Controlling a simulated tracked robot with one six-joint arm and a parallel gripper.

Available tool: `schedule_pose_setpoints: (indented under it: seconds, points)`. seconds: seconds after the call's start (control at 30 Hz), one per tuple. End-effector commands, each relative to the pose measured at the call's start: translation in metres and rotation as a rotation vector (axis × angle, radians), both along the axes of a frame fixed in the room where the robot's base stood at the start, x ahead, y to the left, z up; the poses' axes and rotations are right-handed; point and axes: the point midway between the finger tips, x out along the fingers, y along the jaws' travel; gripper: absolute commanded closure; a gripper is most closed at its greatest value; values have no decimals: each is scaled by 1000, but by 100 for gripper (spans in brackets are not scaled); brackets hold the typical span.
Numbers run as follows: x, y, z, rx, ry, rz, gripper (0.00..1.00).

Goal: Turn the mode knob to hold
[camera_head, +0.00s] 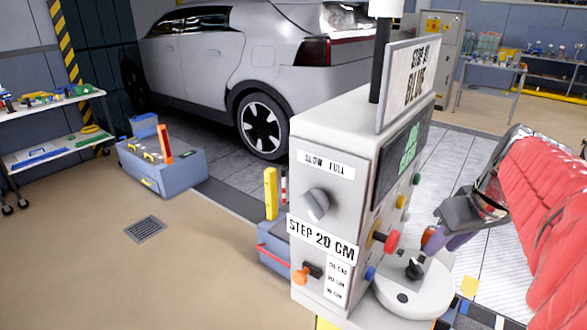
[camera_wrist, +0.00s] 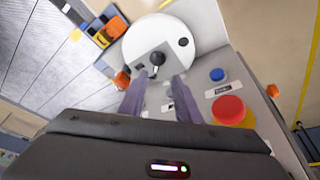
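A grey control console (camera_head: 335,140) stands at centre in the head view. No label that I can read says mode or hold. A grey round knob (camera_head: 316,205) sits under a "SLOW FULL" label on its front. An orange-tipped lever (camera_head: 301,276) is below, beside step labels. A black ball-topped stick (camera_head: 414,269) stands on a round white plate; it also shows in the wrist view (camera_wrist: 157,58).
A red button (camera_wrist: 229,109) and a blue button (camera_wrist: 218,74) are right of my fingers in the wrist view. A sign reading "STEP 01 BLUE" (camera_head: 412,85) tops the console. A silver car (camera_head: 215,60) stands behind.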

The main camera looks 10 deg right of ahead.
Motion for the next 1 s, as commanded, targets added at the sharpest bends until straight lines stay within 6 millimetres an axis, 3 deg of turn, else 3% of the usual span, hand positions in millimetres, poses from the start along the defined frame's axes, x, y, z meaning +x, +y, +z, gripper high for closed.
schedule_pose_setpoints:
  seconds: [0.13, 0.57, 1.0]
  points:
    - [2, -10, 8, 19, -27, -49, 70]
    - [2, -12, 4, 20, -28, -56, 70]
    - [23, -14, -48, 21, -26, -56, 70]
